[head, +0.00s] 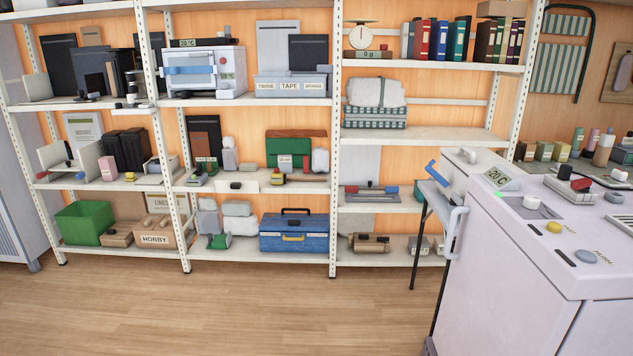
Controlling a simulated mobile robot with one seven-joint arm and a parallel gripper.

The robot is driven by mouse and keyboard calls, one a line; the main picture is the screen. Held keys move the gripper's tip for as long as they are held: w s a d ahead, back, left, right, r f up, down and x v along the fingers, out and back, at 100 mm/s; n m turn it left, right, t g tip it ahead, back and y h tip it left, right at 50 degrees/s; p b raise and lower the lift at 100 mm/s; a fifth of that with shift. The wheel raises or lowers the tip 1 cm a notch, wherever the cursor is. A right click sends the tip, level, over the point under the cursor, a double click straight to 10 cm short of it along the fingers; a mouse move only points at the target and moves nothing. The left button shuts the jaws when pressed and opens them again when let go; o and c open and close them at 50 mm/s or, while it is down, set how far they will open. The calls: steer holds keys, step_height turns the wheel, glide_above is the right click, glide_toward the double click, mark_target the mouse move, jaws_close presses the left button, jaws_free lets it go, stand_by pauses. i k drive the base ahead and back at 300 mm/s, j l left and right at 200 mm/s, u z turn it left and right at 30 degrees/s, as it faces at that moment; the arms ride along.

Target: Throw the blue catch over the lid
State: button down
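A bent blue catch (437,174) sticks out at the upper left edge of a large white cabinet (520,262) on the right. It is tilted, with its free end pointing up and left, clear of the cabinet top. A pale upright handle (456,228) is on the same side, below the catch. The flat top (507,204) looks like the lid and appears down; its seam is too small to make out. The catch's pivot is partly hidden. My gripper is not in view.
The cabinet top carries a 20 C display (497,179), a yellow button (553,227) and several knobs. Loaded white shelves (333,140) line the back wall, with a blue toolbox (292,239) on the bottom shelf. The wooden floor (215,305) in front is clear.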

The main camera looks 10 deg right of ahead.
mark_target(429, 168)
steer(key=i+j+z, duration=0.2)
steer(key=i+z, duration=0.2)
steer(key=i+j+z, duration=0.3)
steer(key=z, duration=0.15)
steer(key=i+j+z, duration=0.25)
steer(key=j, duration=0.15)
steer(key=i+j+z, duration=0.25)
steer(key=j, duration=0.15)
